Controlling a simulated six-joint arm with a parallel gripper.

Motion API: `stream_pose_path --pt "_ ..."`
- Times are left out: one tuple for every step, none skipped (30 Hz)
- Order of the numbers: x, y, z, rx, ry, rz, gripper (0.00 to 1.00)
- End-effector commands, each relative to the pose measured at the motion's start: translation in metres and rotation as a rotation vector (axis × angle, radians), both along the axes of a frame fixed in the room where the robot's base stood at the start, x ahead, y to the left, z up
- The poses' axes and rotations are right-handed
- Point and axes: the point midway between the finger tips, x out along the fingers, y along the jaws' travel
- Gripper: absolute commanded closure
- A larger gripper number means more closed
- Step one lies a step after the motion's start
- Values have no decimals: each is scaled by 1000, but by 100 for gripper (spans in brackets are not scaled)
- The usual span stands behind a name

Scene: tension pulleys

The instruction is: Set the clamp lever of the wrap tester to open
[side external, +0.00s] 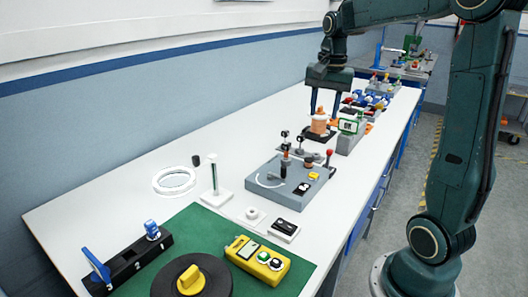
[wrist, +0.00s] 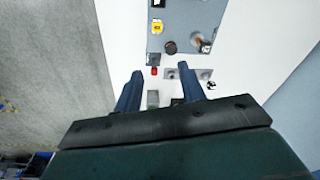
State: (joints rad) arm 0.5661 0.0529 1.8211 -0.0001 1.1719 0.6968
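A grey base plate (side external: 285,192) with upright posts, a white arc, and yellow and black parts stands mid-bench; it looks like the wrap tester. A red-knobbed lever (side external: 329,155) stands upright at its far right corner and looks like the clamp lever; its exact setting cannot be told. In the wrist view the plate (wrist: 184,18) is at the top and the red knob (wrist: 154,71) shows between the fingertips. My gripper (side external: 324,113) is open and empty, pointing down over the copper-coloured spool, beyond the lever and above it. The fingers also show in the wrist view (wrist: 160,70).
The copper-coloured spool (side external: 319,122) and a green-faced meter (side external: 350,124) stand close to my fingers. Several blue and red parts lie farther back. A white stand (side external: 215,190), a yellow meter (side external: 256,260) and a green mat (side external: 190,232) are nearer.

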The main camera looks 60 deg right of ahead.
Motion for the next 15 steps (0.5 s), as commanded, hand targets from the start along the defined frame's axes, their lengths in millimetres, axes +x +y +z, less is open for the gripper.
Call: stream_pose_path --pt "-1 8 3 -7 -9 30 60" --pt "-2 11 3 -11 -12 47 60" --pt "-4 16 5 -16 -19 68 60" --pt "-5 20 6 -19 -23 85 60" --pt "-6 24 7 -23 -26 102 60" --pt "-7 29 8 -28 -31 123 60" --pt "-8 32 9 -31 -35 140 60" --pt "-10 36 9 -35 -39 157 60" --pt "-11 41 10 -40 -44 179 60" --pt "-12 44 11 -43 -48 195 60" --pt "-14 48 12 -47 -52 212 60" --pt "-15 52 13 -51 -57 233 60" --pt "-17 56 13 -55 -61 250 60" --pt "-18 59 14 -59 -65 267 60" --pt "-20 64 14 -64 -69 288 60"
